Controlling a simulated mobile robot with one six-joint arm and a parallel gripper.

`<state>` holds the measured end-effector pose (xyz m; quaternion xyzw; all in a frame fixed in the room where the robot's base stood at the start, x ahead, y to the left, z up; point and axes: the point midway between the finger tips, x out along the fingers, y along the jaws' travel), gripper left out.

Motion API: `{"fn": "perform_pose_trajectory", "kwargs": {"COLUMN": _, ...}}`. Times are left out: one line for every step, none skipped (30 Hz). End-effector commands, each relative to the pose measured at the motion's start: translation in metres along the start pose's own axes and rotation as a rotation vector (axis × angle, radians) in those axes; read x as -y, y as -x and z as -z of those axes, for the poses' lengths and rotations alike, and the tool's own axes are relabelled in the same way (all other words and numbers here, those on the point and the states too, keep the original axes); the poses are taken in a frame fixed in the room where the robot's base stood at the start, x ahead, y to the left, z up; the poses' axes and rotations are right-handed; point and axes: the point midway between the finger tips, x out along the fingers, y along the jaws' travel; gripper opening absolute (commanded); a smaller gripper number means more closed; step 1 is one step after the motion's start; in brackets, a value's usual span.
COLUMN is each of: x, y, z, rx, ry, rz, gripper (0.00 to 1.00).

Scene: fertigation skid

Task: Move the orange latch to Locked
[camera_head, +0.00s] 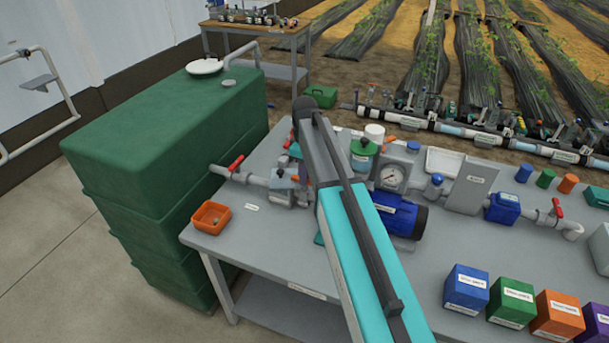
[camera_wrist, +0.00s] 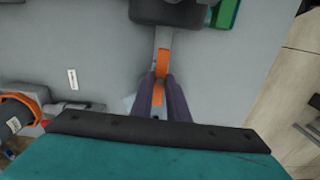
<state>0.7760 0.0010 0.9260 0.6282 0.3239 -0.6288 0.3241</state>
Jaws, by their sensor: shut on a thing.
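The orange latch (camera_wrist: 163,62) shows in the wrist view, below a dark grey block (camera_wrist: 170,10). My gripper (camera_wrist: 160,88) is shut on the latch, with its two dark fingers on either side of the orange part. Part of the latch shows between the fingers. In the head view my arm covers the gripper, and I cannot make out the latch for certain. I cannot read any Locked marking.
The grey bench (camera_head: 258,240) holds a blue pump (camera_head: 402,215), a gauge (camera_head: 392,177), pipework with a red-handled valve (camera_head: 236,163) and an orange tray (camera_head: 211,217). A green tank (camera_head: 165,140) stands to the left. Coloured boxes (camera_head: 466,290) line the front right.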

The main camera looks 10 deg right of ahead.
Motion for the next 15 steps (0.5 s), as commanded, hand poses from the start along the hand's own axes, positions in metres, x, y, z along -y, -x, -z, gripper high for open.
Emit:
{"fn": "perform_pose_trajectory", "kwargs": {"x": -0.0013, "y": 0.0010, "z": 0.0001, "rx": -0.002, "ry": -0.003, "rz": -0.003, "gripper": 0.00}}
{"fn": "perform_pose_trajectory", "kwargs": {"x": -0.0013, "y": 0.0010, "z": 0.0001, "rx": -0.002, "ry": -0.003, "rz": -0.003, "gripper": 0.00}}
{"fn": "perform_pose_trajectory", "kwargs": {"x": -0.0014, "y": 0.0010, "z": 0.0002, "rx": -0.002, "ry": -0.003, "rz": -0.003, "gripper": 0.00}}
{"fn": "perform_pose_trajectory", "kwargs": {"x": -0.0014, "y": 0.0010, "z": 0.0001, "rx": -0.002, "ry": -0.003, "rz": -0.003, "gripper": 0.00}}
{"fn": "perform_pose_trajectory", "kwargs": {"x": -0.0014, "y": 0.0010, "z": 0.0001, "rx": -0.002, "ry": -0.003, "rz": -0.003, "gripper": 0.00}}
{"fn": "perform_pose_trajectory", "kwargs": {"x": -0.0014, "y": 0.0010, "z": 0.0001, "rx": -0.002, "ry": -0.003, "rz": -0.003, "gripper": 0.19}}
{"fn": "perform_pose_trajectory", "kwargs": {"x": -0.0014, "y": 0.0009, "z": 0.0001, "rx": -0.002, "ry": -0.003, "rz": -0.003, "gripper": 0.24}}
{"fn": "perform_pose_trajectory", "kwargs": {"x": -0.0013, "y": 0.0008, "z": 0.0001, "rx": -0.002, "ry": -0.003, "rz": -0.003, "gripper": 0.29}}
{"fn": "perform_pose_trajectory", "kwargs": {"x": -0.0012, "y": 0.0008, "z": 0.0000, "rx": -0.002, "ry": -0.003, "rz": -0.003, "gripper": 0.33}}
{"fn": "perform_pose_trajectory", "kwargs": {"x": -0.0011, "y": 0.0007, "z": 0.0000, "rx": -0.002, "ry": -0.002, "rz": -0.002, "gripper": 0.33}}
{"fn": "perform_pose_trajectory", "kwargs": {"x": -0.0010, "y": 0.0006, "z": 0.0000, "rx": -0.002, "ry": -0.002, "rz": -0.002, "gripper": 0.33}}
{"fn": "perform_pose_trajectory", "kwargs": {"x": -0.0010, "y": 0.0005, "z": -0.0001, "rx": -0.001, "ry": -0.002, "rz": -0.002, "gripper": 0.33}}
{"fn": "perform_pose_trajectory", "kwargs": {"x": -0.0009, "y": 0.0005, "z": -0.0001, "rx": -0.001, "ry": -0.002, "rz": -0.002, "gripper": 0.33}}
{"fn": "perform_pose_trajectory", "kwargs": {"x": -0.0008, "y": 0.0004, "z": -0.0001, "rx": -0.001, "ry": -0.001, "rz": -0.001, "gripper": 0.33}}
{"fn": "perform_pose_trajectory", "kwargs": {"x": -0.0007, "y": 0.0004, "z": -0.0001, "rx": -0.001, "ry": -0.001, "rz": -0.001, "gripper": 0.33}}
